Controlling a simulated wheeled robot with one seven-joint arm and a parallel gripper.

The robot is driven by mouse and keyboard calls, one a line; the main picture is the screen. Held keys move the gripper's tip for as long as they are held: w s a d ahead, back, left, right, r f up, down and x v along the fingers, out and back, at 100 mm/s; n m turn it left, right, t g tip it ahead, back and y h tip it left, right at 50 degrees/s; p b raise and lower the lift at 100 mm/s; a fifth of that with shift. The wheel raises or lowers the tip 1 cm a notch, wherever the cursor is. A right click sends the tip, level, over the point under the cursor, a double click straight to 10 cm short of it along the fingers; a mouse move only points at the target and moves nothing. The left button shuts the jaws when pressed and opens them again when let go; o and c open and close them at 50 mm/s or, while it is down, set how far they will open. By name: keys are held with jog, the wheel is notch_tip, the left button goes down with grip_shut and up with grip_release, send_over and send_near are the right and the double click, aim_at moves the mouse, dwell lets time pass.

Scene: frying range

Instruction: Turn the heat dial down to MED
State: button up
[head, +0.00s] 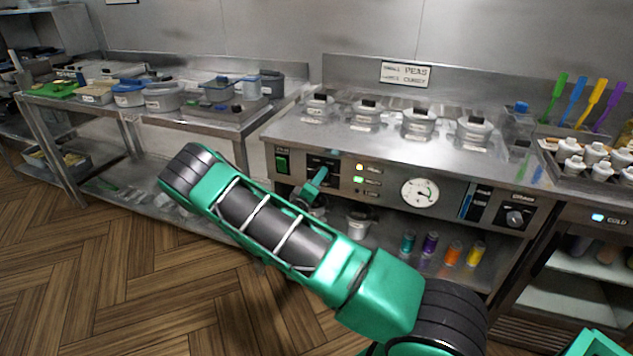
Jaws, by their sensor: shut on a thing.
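My gripper (321,174) is at the front panel of the steel range, on a black plate (316,161) right of the green switch (282,161). It is shut on the heat dial there. The fingers and hand cover the dial, so its pointer and the MED mark cannot be read. Small lights (360,168) right of the plate glow amber and green. A round white gauge (419,193) with a needle sits further right on the panel.
Another knob (515,217) sits on the panel's right end. Several lidded pots (417,122) stand on the range top. A side table (205,123) with tubs is at left. Coloured jars (453,252) stand on the lower shelf. The wooden floor at left is clear.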

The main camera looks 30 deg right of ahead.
jog(key=shift+a+f+n, duration=0.15)
jog(key=shift+n, duration=2.05)
jog(key=shift+w, duration=0.1)
jog(key=o, duration=0.9)
jog(key=shift+o, duration=0.7)
jog(key=v, duration=1)
jog(key=shift+s+a, duration=0.25)
jog(key=shift+a, duration=0.05)
